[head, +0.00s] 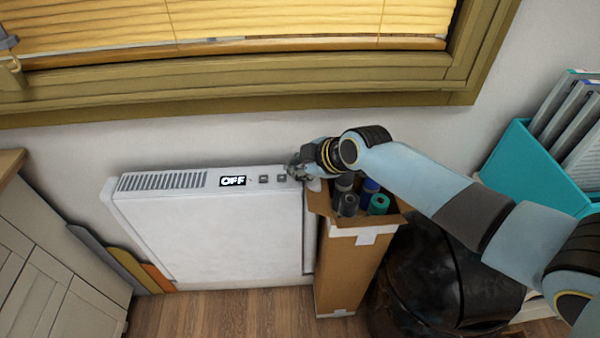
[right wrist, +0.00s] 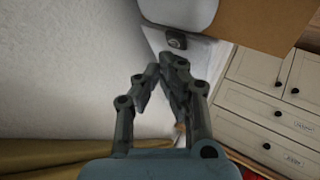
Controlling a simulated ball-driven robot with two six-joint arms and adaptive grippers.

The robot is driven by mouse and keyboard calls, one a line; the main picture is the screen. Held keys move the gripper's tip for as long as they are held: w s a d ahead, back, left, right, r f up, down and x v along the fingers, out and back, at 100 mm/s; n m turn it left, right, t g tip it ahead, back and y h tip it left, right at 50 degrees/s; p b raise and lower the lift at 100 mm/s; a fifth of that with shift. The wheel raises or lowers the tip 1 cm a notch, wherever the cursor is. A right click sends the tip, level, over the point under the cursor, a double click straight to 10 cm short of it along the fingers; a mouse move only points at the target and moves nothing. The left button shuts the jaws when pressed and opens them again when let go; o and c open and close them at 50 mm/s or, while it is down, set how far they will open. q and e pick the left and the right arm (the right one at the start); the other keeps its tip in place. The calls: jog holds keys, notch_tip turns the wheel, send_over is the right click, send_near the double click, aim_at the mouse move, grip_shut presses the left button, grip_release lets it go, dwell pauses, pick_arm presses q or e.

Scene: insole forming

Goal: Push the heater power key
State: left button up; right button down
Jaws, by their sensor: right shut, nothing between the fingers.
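A white heater (head: 210,235) stands against the wall below the window. Its top panel has a vent grille, a display (head: 233,181) reading "OFF" and two visible square grey keys, a left key (head: 264,179) and a right key (head: 282,178). I cannot tell which is the power key. My right gripper (head: 294,170) is shut and empty at the right end of the panel, just right of the right key, and may hide part of the panel. In the right wrist view, the shut fingertips (right wrist: 161,66) point towards one dark key (right wrist: 175,41); contact is not visible. My left gripper is not in view.
A tall cardboard box (head: 345,262) with several rolls stands close to the heater's right side, under my right gripper. A dark round bin (head: 440,280) and a teal file holder (head: 535,165) are further right. A pale cabinet (head: 50,265) stands at left. The window sill (head: 230,95) is above.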

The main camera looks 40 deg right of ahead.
jog(key=shift+r, duration=0.15)
notch_tip(320, 180, up, 6)
jog(key=p, duration=0.5)
dwell(0.3)
